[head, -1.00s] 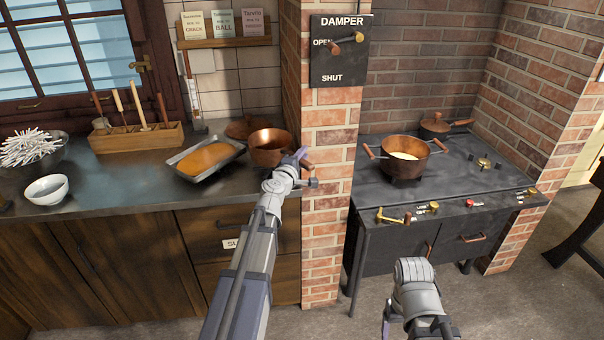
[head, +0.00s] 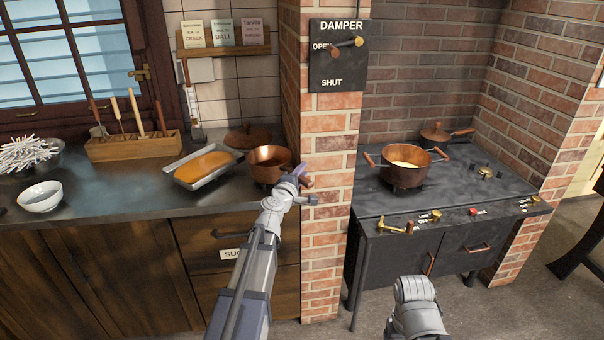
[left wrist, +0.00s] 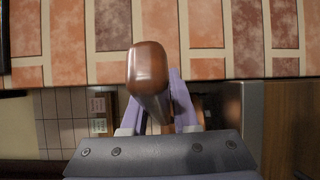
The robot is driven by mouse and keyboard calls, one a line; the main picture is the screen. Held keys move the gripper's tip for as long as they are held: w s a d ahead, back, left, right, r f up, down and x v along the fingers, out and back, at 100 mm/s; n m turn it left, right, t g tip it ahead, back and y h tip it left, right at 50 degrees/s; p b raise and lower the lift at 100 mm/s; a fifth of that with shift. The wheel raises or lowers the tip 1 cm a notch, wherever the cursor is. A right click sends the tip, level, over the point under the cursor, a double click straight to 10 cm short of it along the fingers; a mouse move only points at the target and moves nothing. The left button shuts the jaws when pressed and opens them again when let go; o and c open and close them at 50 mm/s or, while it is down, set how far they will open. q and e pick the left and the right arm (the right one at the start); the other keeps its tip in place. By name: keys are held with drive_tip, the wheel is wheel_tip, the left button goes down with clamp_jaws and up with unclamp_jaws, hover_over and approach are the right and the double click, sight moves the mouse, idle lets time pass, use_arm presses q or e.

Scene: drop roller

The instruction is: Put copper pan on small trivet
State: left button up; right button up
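The copper pan (head: 267,166) is at the right end of the left counter, beside the brick pillar. My left gripper (head: 303,178) is shut on its wooden handle, which shows between the fingers in the left wrist view (left wrist: 148,75). The pan looks upright; I cannot tell whether its base clears the counter. A small dark fitting with a brass centre (head: 485,172) on the stove's right side may be the small trivet, but it is too small to be sure. My right arm shows at the bottom, its gripper out of view.
A two-handled copper pot (head: 407,168) with pale contents stands on the stove (head: 372,202). The brick pillar (head: 328,200) separates counter and stove. A tray (head: 180,178) and a round wooden piece (head: 247,137) are near the pan.

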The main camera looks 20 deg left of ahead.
use_arm(q)
drive_tip(key=o, duration=0.3)
drive_tip(key=shift+o, duration=0.2)
drive_tip(key=shift+r, duration=0.1)
drive_tip(key=s+p, duration=0.1)
drive_tip(key=s, duration=1.1)
drive_tip(key=shift+d+r, duration=0.2)
drive_tip(key=shift+r, duration=0.25)
